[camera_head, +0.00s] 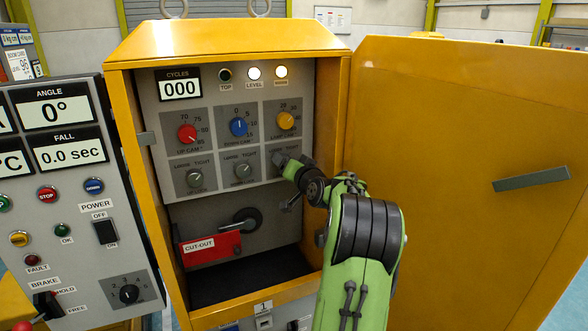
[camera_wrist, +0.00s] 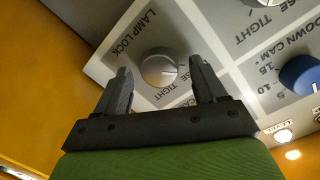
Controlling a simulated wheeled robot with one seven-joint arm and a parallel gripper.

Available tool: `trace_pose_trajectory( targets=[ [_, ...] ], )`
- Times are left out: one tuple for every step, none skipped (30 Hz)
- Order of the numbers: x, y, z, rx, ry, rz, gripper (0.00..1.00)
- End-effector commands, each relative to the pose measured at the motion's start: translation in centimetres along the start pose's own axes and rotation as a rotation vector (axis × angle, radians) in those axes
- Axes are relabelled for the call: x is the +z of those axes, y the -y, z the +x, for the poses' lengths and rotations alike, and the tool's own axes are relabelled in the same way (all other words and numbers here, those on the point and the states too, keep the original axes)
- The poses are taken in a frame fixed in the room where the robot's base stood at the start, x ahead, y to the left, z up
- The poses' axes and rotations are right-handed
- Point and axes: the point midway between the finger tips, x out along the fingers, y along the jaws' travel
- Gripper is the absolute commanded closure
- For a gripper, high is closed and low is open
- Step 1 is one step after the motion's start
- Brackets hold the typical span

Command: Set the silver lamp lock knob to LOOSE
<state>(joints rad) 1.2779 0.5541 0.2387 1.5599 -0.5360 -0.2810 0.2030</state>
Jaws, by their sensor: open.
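The silver lamp lock knob (camera_wrist: 158,67) shows in the wrist view, under the LAMP LOCK label on a light grey panel. A pale mark shows on the right side of its face; I cannot surely tell which setting it points at. A TIGHT label shows below the knob, and the LOOSE label is not clearly readable. My gripper (camera_wrist: 161,78) is open, one finger on each side of the knob with gaps between. In the head view my gripper (camera_head: 284,163) is at the lower right of the panel and hides most of this knob.
Two other silver knobs (camera_head: 194,179) (camera_head: 243,171) sit to the left. Red (camera_head: 187,134), blue (camera_head: 238,127) and yellow (camera_head: 286,120) knobs are above. A red cut-out plate (camera_head: 210,248) is below. The open yellow door (camera_head: 455,150) stands right of my arm.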

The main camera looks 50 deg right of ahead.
Motion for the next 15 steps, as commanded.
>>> trace_pose_trajectory(
  targets=[
    [-0.1,-0.1,-0.7,0.003,-0.003,-0.002,0.30],
    [-0.1,-0.2,-1.2,0.005,-0.002,-0.001,0.30],
    [-0.1,-0.1,-2.1,0.005,-0.003,-0.001,0.30],
    [-0.1,-0.1,-2.8,0.006,-0.003,-0.001,0.30],
    [-0.1,-0.2,-3.7,0.006,-0.003,-0.002,0.30],
    [-0.1,-0.2,-4.9,0.007,-0.003,-0.001,0.30],
    [-0.1,-0.2,-5.8,0.007,-0.004,0.000,0.30],
    [-0.1,-0.2,-6.6,0.007,-0.003,-0.001,0.30],
    [-0.1,-0.2,-7.8,0.007,-0.003,0.000,0.30],
    [-0.1,-0.2,-8.7,0.007,-0.003,-0.001,0.30],
    [-0.1,-0.2,-9.5,0.008,-0.002,0.000,0.30],
    [0.0,-0.2,-10.6,0.007,-0.003,0.001,0.30],
    [0.0,-0.2,-11.4,0.008,-0.003,0.000,0.30],
    [0.0,-0.2,-12.1,0.008,-0.003,0.001,0.30],
    [0.0,-0.1,-13.0,0.006,-0.003,0.000,0.30]
  ],
)
